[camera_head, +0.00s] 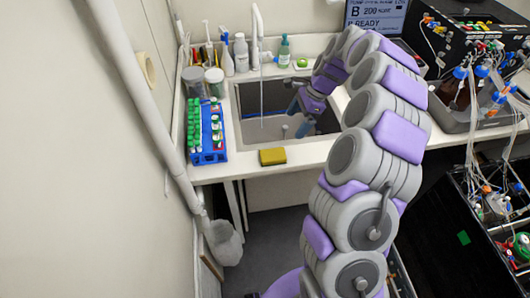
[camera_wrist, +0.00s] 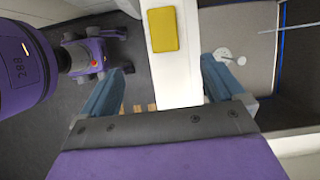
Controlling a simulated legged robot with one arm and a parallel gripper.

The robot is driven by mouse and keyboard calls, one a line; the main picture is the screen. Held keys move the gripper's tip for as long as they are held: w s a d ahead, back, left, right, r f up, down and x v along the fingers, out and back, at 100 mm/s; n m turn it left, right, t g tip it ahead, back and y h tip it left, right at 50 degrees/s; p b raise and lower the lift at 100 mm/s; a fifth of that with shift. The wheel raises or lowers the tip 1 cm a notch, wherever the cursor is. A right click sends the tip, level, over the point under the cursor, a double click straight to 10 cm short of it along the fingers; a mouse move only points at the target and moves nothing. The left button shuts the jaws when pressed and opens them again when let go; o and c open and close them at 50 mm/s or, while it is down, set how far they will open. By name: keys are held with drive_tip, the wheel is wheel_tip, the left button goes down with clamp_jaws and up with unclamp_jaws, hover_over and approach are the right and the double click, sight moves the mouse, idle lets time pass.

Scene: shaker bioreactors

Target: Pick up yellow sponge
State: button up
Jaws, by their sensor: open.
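The yellow sponge (camera_head: 272,156) lies flat on the front edge of the white counter, just in front of the sink. It also shows in the wrist view (camera_wrist: 163,30) at the top middle, on the white counter strip. My gripper (camera_head: 307,118) is over the right part of the sink in the head view, to the right of and beyond the sponge. In the wrist view my gripper (camera_wrist: 165,85) has its two blue fingers spread wide, with nothing between them. The sponge is ahead of the fingers, apart from them.
The sink (camera_head: 255,128) is behind the sponge, with a faucet (camera_head: 257,30) at its back. A blue rack (camera_head: 208,152) of green-capped tubes stands left of the sponge. Bottles (camera_head: 241,52) line the back. Black equipment (camera_head: 475,45) with tubing is at right.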

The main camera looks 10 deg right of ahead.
drive_tip(key=b, duration=0.2)
hover_over(277, 154)
drive_tip(key=d, duration=0.2)
wheel_tip(277, 154, down, 12)
drive_tip(key=shift+a+r, duration=0.1)
drive_tip(key=shift+a, duration=0.05)
drive_tip(key=shift+d+b+x, duration=0.2)
drive_tip(key=shift+b+x, duration=0.55)
drive_tip(key=shift+x, duration=1.85)
drive_tip(key=shift+w, duration=0.15)
drive_tip(key=shift+c, duration=0.3)
drive_tip(key=c, duration=1.1)
drive_tip(key=shift+o, duration=0.2)
